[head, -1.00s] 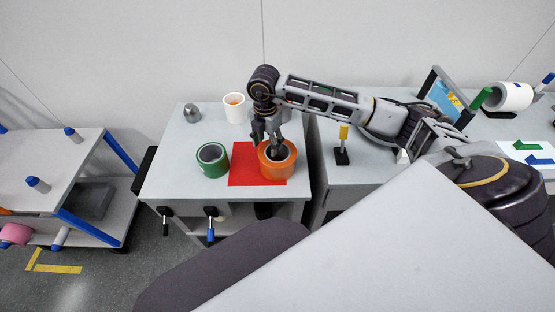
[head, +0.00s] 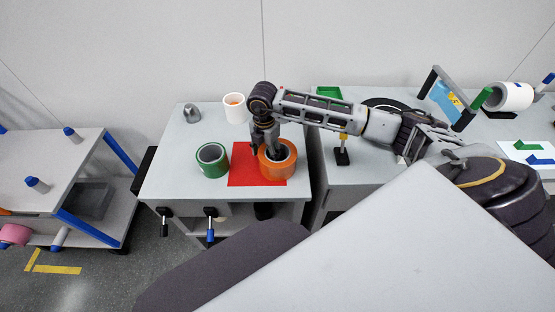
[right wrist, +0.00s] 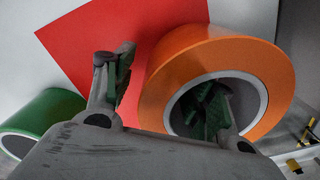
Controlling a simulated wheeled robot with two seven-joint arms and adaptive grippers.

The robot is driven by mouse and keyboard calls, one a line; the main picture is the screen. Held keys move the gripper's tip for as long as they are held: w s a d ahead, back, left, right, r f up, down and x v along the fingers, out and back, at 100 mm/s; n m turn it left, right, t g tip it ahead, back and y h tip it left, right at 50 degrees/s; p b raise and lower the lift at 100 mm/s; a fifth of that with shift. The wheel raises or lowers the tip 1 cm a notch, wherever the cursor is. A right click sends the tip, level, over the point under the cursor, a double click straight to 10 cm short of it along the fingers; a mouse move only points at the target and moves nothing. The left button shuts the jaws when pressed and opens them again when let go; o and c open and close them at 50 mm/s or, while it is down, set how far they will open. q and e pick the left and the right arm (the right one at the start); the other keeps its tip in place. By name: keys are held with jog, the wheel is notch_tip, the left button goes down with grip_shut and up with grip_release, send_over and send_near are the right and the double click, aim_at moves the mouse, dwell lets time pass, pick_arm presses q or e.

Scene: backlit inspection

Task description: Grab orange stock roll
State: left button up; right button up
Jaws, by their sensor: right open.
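The orange stock roll (head: 290,165) stands with its hole facing up, partly on the red square (head: 243,176) on the grey table. In the right wrist view the orange roll (right wrist: 225,53) fills the right side. My right gripper (head: 266,151) is open and low at the roll. In the right wrist view, my right gripper (right wrist: 166,90) has one finger inside the roll's hole and the other outside its left wall, over the red square. The roll's wall lies between the fingers; I cannot tell whether they touch it. My left gripper is not in view.
A green roll (head: 213,171) stands just left of the red square. A white cup (head: 234,108) and a small grey metal piece (head: 191,113) stand at the table's back. A yellow-topped post (head: 342,152) stands on the right-hand table. A cart (head: 60,165) is at the left.

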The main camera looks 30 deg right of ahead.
jog(key=shift+f, duration=0.8)
grip_shut()
jog(key=shift+r, duration=0.1)
